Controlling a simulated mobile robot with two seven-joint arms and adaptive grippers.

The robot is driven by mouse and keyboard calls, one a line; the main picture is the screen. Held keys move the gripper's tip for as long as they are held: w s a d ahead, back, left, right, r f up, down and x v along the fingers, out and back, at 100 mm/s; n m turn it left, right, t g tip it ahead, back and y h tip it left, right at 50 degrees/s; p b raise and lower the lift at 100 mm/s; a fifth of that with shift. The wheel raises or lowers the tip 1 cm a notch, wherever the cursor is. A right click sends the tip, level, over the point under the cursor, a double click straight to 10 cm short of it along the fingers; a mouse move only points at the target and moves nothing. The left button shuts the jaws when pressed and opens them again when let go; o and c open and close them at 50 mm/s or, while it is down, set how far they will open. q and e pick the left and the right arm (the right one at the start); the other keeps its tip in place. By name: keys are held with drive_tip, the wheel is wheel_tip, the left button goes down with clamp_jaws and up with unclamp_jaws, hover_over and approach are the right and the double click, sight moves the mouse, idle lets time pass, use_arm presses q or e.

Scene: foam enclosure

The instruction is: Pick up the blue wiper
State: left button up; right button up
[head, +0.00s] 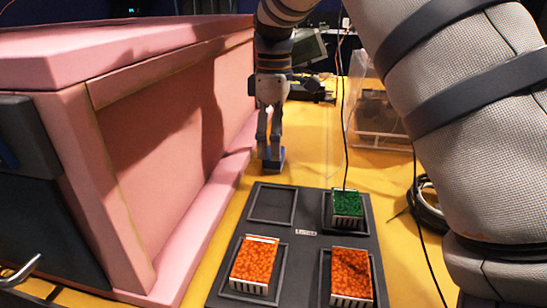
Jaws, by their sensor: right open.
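A small dark-blue block (272,166), which looks like the blue wiper, is on the yellow table just beyond the dark tray (312,232). My right gripper (269,150) points down at it, with its fingers open. The fingertips overlap the blue block in the head view. I cannot tell whether they touch it or are just above or around it. My left gripper is not in view.
The tray holds a green block (347,208) and two orange blocks (255,265); its far-left slot (272,205) is empty. A pink foam enclosure (160,130) stands close on the left. A clear box (378,115) and black cables (428,200) are at right.

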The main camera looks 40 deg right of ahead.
wheel_tip(320, 180, down, 4)
drive_tip(key=shift+r, duration=0.25)
drive_tip(key=c, duration=1.1)
